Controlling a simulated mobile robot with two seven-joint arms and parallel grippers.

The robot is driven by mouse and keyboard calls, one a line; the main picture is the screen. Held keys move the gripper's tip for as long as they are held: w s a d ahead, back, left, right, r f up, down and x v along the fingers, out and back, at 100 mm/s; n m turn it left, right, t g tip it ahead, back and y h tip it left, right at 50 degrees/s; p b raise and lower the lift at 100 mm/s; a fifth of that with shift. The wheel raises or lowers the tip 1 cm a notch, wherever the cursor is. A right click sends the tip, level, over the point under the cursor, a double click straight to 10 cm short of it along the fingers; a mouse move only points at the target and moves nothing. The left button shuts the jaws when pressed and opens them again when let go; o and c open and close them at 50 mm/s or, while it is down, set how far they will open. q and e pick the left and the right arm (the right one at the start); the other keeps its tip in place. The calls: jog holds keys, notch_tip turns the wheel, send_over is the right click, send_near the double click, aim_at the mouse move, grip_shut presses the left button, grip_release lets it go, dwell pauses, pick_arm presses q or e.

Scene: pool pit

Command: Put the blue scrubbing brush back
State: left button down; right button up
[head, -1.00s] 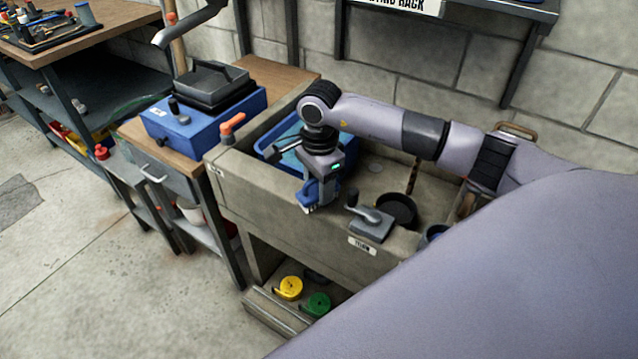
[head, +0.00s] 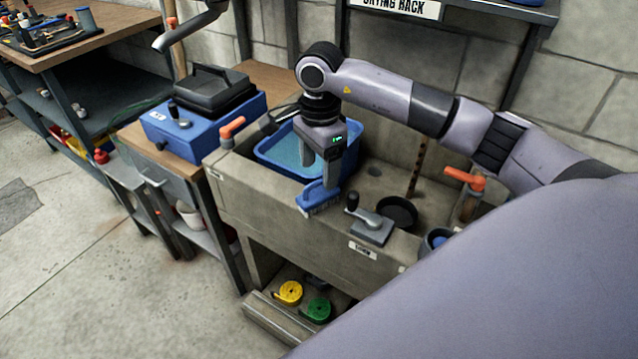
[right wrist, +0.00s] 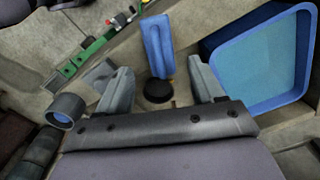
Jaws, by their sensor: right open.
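The blue scrubbing brush (head: 316,199) rests at the front rim of the stone sink (head: 270,215), beside the blue tub. It also shows in the right wrist view (right wrist: 159,45), beyond the gap between the fingers. My right gripper (head: 320,170) is open, just above and behind the brush; its spread fingers (right wrist: 160,80) hold nothing. In the head view one finger overlaps the brush's edge, and I cannot tell whether they touch. My left gripper is not in view.
The blue tub (head: 268,150) with water stands in the sink's left part. A lever fitting (head: 372,228) and a dark round pan or drain (head: 398,208) lie right of the brush. A blue case (head: 190,130) stands on the bench at left. The drying rack's sign (head: 402,8) hangs above.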

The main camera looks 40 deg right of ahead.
aim_at(319, 181)
notch_tip(319, 181, up, 5)
jog(key=s+a+f+m+g+y, duration=0.1)
jog(key=s+a+f+y, duration=0.15)
jog(key=a, duration=0.35)
jog(key=s+a+f+y, duration=0.1)
jog(key=a+y, duration=0.3)
jog(key=a, duration=0.2)
jog(key=s+a+f+m+g+y, duration=0.1)
jog(key=s+a+f+y, duration=0.15)
jog(key=a, duration=0.35)
jog(key=s+a+r+m+t+y, duration=0.2)
jog(key=a+r+m+t+y, duration=0.25)
jog(key=a+m+y, duration=0.45)
jog(key=w+d+f+m+t+h, duration=0.1)
jog(key=d+f+m+t+h, duration=0.5)
jog(key=m, duration=0.9)
jog(key=w+d+f+m+t+h, duration=0.1)
jog(key=d+f+m+t+h, duration=0.35)
jog(key=m+t, duration=0.65)
jog(key=s+d+f+m+g+h, duration=0.2)
jog(key=s+d+f+m+g, duration=0.1)
jog(key=s+f+m, duration=0.3)
jog(key=s+d+f+m+g+h, duration=0.3)
jog(key=s+f+m+g, duration=0.3)
jog(key=f+m, duration=0.2)
jog(key=shift+s+d+f+m, duration=0.2)
jog(key=shift+d+f+m, duration=0.25)
jog(key=shift+f, duration=0.25)
